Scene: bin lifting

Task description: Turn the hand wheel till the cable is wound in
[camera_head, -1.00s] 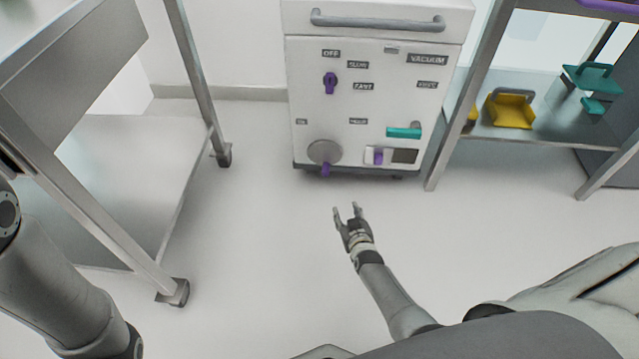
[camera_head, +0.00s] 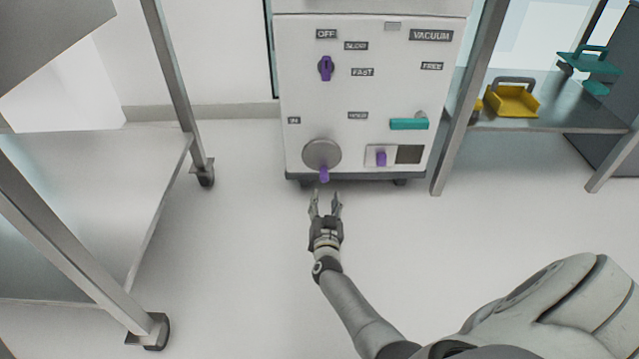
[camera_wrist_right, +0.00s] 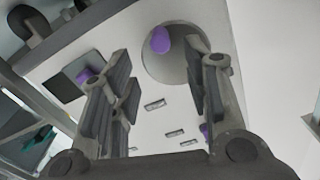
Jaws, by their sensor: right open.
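The hand wheel (camera_head: 321,154) is a grey disc low on the front of the white vacuum cabinet (camera_head: 350,95). Its purple knob (camera_head: 324,174) sits at the wheel's lower edge. My right gripper (camera_head: 325,192) is open and empty, just in front of and below the knob in the head view. In the right wrist view the wheel (camera_wrist_right: 185,55) and its knob (camera_wrist_right: 160,40) lie beyond the two open fingers (camera_wrist_right: 160,90), apart from them. No cable can be made out. My left gripper is not in view.
The cabinet also carries a purple switch (camera_head: 326,68), a teal handle (camera_head: 409,124) and a small purple slider (camera_head: 381,158). A metal cart (camera_head: 165,200) stands at left, a shelf (camera_head: 560,118) with yellow and teal items at right. The floor between is clear.

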